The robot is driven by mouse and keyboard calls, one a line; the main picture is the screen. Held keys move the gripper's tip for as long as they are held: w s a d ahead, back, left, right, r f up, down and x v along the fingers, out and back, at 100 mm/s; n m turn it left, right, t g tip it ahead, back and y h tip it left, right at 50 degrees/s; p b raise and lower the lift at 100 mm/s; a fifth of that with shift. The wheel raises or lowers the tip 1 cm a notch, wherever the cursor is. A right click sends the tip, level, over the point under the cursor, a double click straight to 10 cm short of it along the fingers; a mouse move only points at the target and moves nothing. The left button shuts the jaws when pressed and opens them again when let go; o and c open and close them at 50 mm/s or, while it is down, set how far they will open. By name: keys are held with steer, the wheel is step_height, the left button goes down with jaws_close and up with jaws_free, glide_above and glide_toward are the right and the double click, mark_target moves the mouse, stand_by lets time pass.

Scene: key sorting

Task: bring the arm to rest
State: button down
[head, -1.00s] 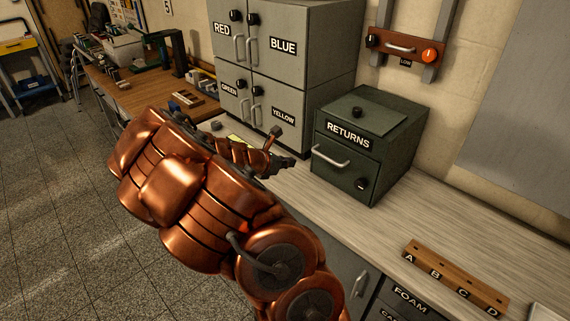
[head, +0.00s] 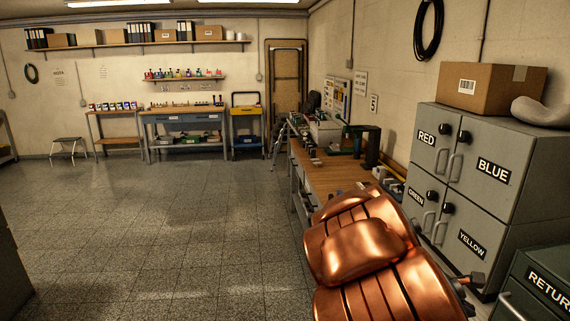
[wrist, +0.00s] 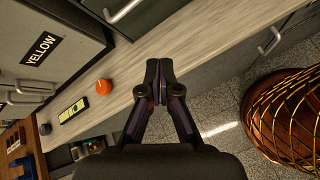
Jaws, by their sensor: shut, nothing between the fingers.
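My copper-coloured arm (head: 365,250) fills the lower right of the head view, in front of the grey cabinets. My gripper (wrist: 160,85) shows in the wrist view. Its two dark fingers meet at the tips, with nothing between them. It is above the front edge of the pale counter (wrist: 200,55), with the floor below to the right. In the head view the gripper is mostly hidden behind the arm.
Grey cabinets (head: 514,215) marked RED, BLUE, GREEN and YELLOW stand right, beside the green RETURNS box (head: 520,275). An orange round thing (wrist: 103,87) and a yellow-green device (wrist: 73,110) lie on the counter. Open floor (head: 170,235) spreads left.

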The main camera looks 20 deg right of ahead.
steer(key=s+a+m+y, duration=0.3)
steer(key=s+a, duration=0.2)
steer(key=a, duration=0.6)
steer(key=s+a+m+y, duration=0.3)
steer(key=s+a, duration=0.2)
steer(key=a, duration=0.6)
steer(key=s+a+m+y, duration=0.3)
steer(key=s+a+y, duration=0.1)
steer(key=a, duration=0.7)
steer(key=shift+s+a+r+m+t, duration=0.3)
steer(key=shift+s+t, duration=0.1)
steer(key=shift+s, duration=0.45)
steer(key=shift+d, duration=0.2)
